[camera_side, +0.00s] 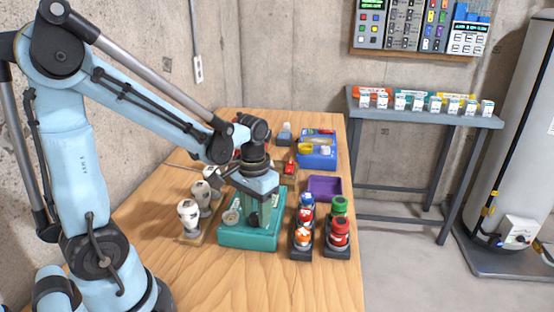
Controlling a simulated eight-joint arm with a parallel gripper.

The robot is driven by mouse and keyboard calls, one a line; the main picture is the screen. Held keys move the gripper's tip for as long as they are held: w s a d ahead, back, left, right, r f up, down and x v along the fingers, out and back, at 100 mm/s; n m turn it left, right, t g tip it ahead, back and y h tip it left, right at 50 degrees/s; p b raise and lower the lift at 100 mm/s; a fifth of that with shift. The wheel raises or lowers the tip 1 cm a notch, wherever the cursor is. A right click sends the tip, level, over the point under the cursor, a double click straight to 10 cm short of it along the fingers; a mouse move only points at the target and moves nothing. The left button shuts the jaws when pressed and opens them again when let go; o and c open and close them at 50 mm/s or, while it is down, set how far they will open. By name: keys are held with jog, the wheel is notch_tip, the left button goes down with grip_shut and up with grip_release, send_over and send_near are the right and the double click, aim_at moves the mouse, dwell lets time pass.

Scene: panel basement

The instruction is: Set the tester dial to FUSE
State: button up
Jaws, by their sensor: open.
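The tester is a teal box (247,235) on the wooden workbench, in front of my arm. A round grey part (232,217) shows on the left of its top face. My gripper (262,222) points down over the middle of the tester's top, open, with its fingers low over the box. Whether the fingers touch the tester or straddle a dial cannot be told. The dial, its pointer and any FUSE marking are hidden by my gripper or too small to read.
Light bulbs (188,216) stand left of the tester. Black racks with red, orange, blue and green fuses (338,232) stand close on its right. A purple tray (324,188) and a blue bin (318,158) lie behind. A grey shelf table (425,115) and a tank (515,150) stand at right.

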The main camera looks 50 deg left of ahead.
aim_at(256, 215)
jog(key=shift+r, duration=0.1)
notch_tip(256, 215, up, 12)
dwell(0.6)
jog(key=s+d+f+m+t, duration=0.1)
jog(key=d+f+m+t, duration=0.1)
jog(key=d+f+t, duration=0.2)
jog(key=shift+s+d+m+t, duration=0.15)
jog(key=shift+d+m+t, duration=0.25)
jog(key=shift+d+t, duration=0.95)
